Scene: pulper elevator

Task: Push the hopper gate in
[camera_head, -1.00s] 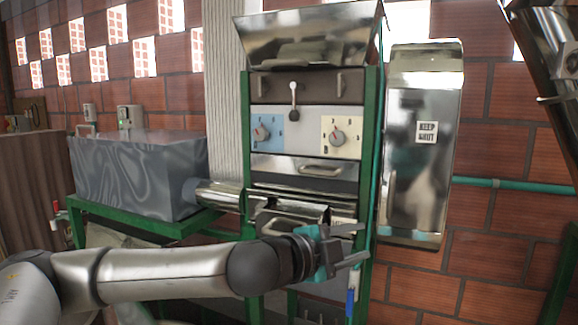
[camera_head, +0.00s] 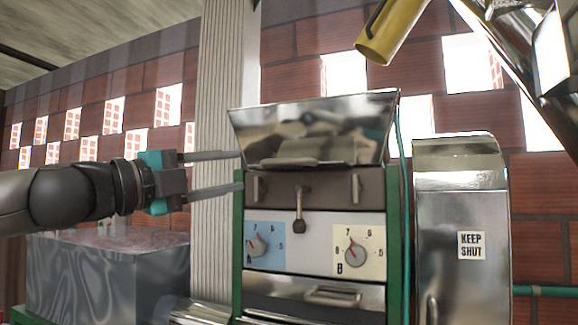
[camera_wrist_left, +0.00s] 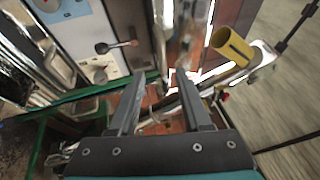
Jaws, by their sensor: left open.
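The steel hopper (camera_head: 315,130) tops the green-framed machine in the head view. Below it is a dark front panel (camera_head: 325,188) with a small upright grip at each end. I cannot tell which of these parts is the gate. My left gripper (camera_head: 240,171) is open and empty, its fingers pointing right towards the hopper's left lower side. The open fingers (camera_wrist_left: 160,78) also show in the wrist view, apart from the knob. My right gripper is out of view.
Dials A (camera_head: 256,247) and B (camera_head: 355,254) sit below the dark panel. A steel cabinet marked KEEP SHUT (camera_head: 465,275) stands at right. A yellow cylinder (camera_head: 392,28) hangs at upper right. A white ribbed post (camera_head: 222,90) rises behind my left gripper.

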